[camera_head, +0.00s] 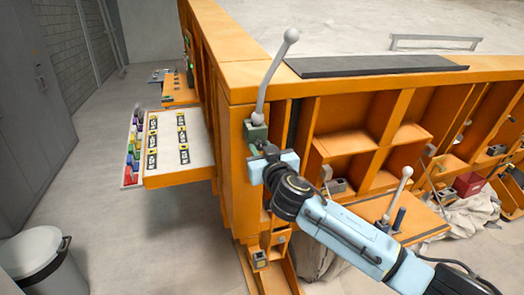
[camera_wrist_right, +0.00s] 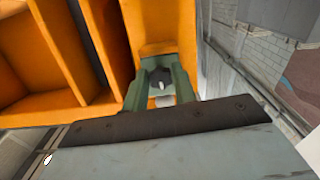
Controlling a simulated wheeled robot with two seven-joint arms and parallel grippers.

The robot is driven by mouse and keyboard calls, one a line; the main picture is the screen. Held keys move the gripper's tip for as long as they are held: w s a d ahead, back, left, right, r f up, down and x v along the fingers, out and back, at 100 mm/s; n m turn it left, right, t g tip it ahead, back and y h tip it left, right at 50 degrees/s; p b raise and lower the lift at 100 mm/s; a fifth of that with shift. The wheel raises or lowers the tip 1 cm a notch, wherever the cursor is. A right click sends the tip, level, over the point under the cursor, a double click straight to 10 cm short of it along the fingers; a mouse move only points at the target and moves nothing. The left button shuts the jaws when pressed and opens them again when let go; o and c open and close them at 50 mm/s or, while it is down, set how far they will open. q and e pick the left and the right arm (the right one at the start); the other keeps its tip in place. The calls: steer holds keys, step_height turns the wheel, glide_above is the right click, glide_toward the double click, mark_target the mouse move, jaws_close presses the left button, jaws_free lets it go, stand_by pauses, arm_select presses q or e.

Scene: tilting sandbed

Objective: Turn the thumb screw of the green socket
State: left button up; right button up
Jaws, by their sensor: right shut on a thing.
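The green socket (camera_head: 256,131) is on the near corner post of the orange frame, and a grey lever (camera_head: 267,82) with a ball end rises from it, leaning right. My right gripper (camera_head: 264,151) reaches it from below and is shut at its front. The thumb screw is hidden behind the fingers in the head view. In the right wrist view, a small dark rounded part with a pale tip (camera_wrist_right: 159,79) shows between green shapes; it looks like the screw, but its edges are unclear. My left gripper is not in view.
A second ball-ended lever (camera_head: 399,192) stands on an orange shelf at right. A pale panel (camera_head: 180,172) with labels and a row of coloured pieces (camera_head: 131,150) juts out left. A bin (camera_head: 42,262) is at lower left. The floor between is free.

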steer(key=shift+f+n+h+b, duration=0.1)
steer(key=shift+n+h+b, duration=0.3)
steer(key=shift+n, duration=0.8)
steer(key=n+t+b, duration=0.1)
steer(key=n, duration=0.3)
steer(key=shift+h+b, duration=0.3)
steer(key=shift+h, duration=0.1)
steer(key=n+t+b, duration=0.1)
steer(key=n+b, duration=0.1)
steer(key=n, duration=0.6)
steer(key=shift+h, duration=0.4)
steer(key=shift+n+t+y+b, duration=0.2)
steer(key=shift+n+t+y, duration=0.2)
steer(key=shift+n, duration=2.15)
steer(key=shift+n+t+y+b, duration=0.25)
steer(key=shift+n+y, duration=0.15)
steer(key=shift+n, duration=2.2)
steer(key=shift+n+t+y+b, duration=0.15)
steer(key=shift+n+t+y, duration=0.25)
steer(key=shift+n, duration=2.15)
